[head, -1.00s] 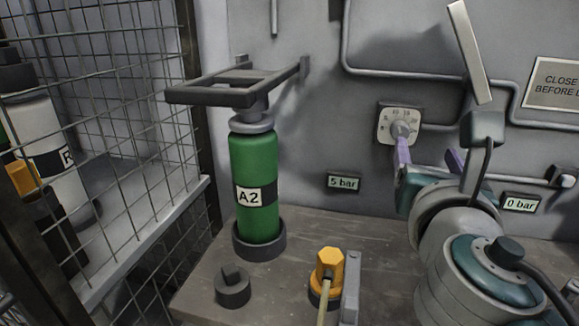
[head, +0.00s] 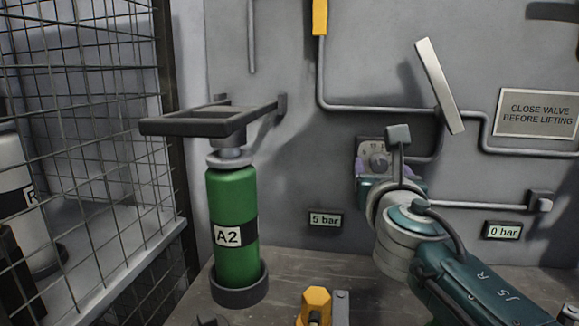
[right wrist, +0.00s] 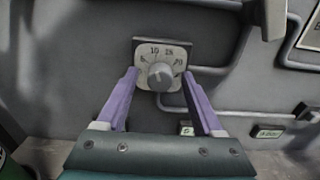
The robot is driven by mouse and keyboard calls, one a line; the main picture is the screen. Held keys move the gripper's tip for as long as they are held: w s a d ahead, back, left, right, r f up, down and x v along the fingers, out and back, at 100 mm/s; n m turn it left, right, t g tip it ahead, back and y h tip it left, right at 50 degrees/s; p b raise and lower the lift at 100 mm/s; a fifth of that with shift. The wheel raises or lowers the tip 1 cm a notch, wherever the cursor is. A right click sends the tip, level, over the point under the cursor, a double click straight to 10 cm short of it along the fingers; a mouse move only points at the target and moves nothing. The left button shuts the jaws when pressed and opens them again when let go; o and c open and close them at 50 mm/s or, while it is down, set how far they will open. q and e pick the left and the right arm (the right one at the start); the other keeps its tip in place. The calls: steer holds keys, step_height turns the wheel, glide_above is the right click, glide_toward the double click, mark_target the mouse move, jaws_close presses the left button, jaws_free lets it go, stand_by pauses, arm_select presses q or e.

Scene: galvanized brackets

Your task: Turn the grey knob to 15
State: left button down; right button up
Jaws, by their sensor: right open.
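The grey knob (right wrist: 160,76) sits on a pale square dial plate (right wrist: 147,52) on the wall, with marks that read 5, 10, 15 and 20 in the right wrist view. I cannot tell for sure which number the knob points to. In the head view the knob (head: 379,163) shows just above my right gripper (head: 377,172), which hides the lower part of the dial. My right gripper is open, with its purple fingers to the left and right of the knob and visible gaps on both sides. My left gripper is out of view.
A green A2 cylinder (head: 233,265) stands in a dark ring on the bench, below a dark wall bracket (head: 190,124). A tilted pale bar (head: 440,86) and pipes are near the dial. Displays read 5 bar (head: 325,220) and 0 bar (head: 502,231). A mesh cage (head: 90,130) stands at left.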

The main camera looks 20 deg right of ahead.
jaws_close()
stand_by(0.5)
